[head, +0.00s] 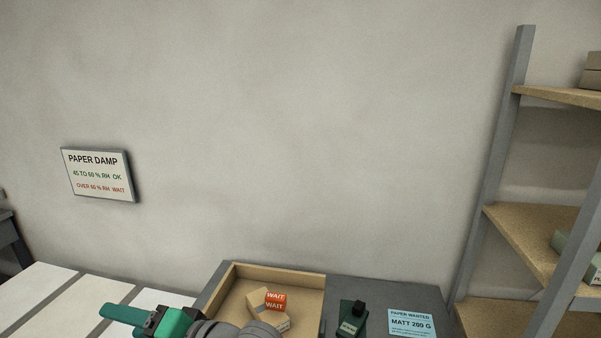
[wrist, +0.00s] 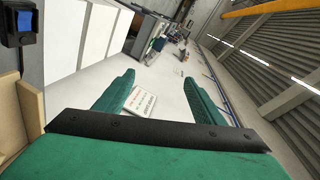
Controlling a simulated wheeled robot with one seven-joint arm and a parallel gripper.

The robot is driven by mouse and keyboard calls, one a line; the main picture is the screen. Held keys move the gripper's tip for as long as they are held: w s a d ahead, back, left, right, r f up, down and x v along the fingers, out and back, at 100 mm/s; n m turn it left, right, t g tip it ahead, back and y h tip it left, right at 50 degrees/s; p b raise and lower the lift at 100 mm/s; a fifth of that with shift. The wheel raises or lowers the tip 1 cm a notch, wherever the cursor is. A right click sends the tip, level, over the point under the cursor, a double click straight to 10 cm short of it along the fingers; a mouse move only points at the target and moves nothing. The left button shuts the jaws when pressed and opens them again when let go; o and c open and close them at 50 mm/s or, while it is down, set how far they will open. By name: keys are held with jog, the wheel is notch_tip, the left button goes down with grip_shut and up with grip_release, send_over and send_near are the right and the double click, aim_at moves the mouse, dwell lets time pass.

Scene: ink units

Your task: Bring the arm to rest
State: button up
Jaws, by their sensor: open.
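My gripper (head: 122,314) shows at the bottom edge of the head view, left of a wooden tray and over pale panels. Its green fingers point to the left, and much of my arm is cut off below. In the wrist view my gripper (wrist: 162,82) has its two green fingers wide apart, with nothing held between them. A white card with lettering (wrist: 145,99) shows beyond the fingers, partly behind the left one; I cannot tell how far off it is.
A wooden tray (head: 229,280) holds small boxes and orange WAIT labels (head: 276,300). Right of it are a dark green device (head: 350,322) and a blue MATT 200 G card (head: 411,322). Shelving (head: 535,245) stands at right. A PAPER DAMP sign (head: 97,174) hangs on the wall.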

jog(key=w+d+f+m+t+h, duration=0.2)
jog(key=w+d+f+m+t, duration=0.35)
jog(key=t, duration=0.55)
jog(key=s+d+f+m+t+h, duration=0.1)
jog(key=s+d+f+m+h, duration=0.1)
jog(key=s+d+f+h, duration=0.4)
jog(key=s+d+f+m+t+h, duration=0.1)
jog(key=s+d+f+m+h, duration=0.15)
jog(key=d+f, duration=0.4)
jog(key=s+d+f+n+g+h, duration=0.15)
jog(key=s+d+f+h, duration=0.3)
jog(key=s+f, duration=0.65)
jog(key=s+d+n, duration=0.4)
jog(key=s, duration=0.4)
jog(key=s+d+f+n, duration=0.1)
jog(key=s+d+n, duration=0.2)
jog(key=s, duration=0.4)
jog(key=shift+s+d+n+g, duration=0.4)
jog(key=shift+n+g, duration=0.05)
jog(key=shift+c, duration=0.3)
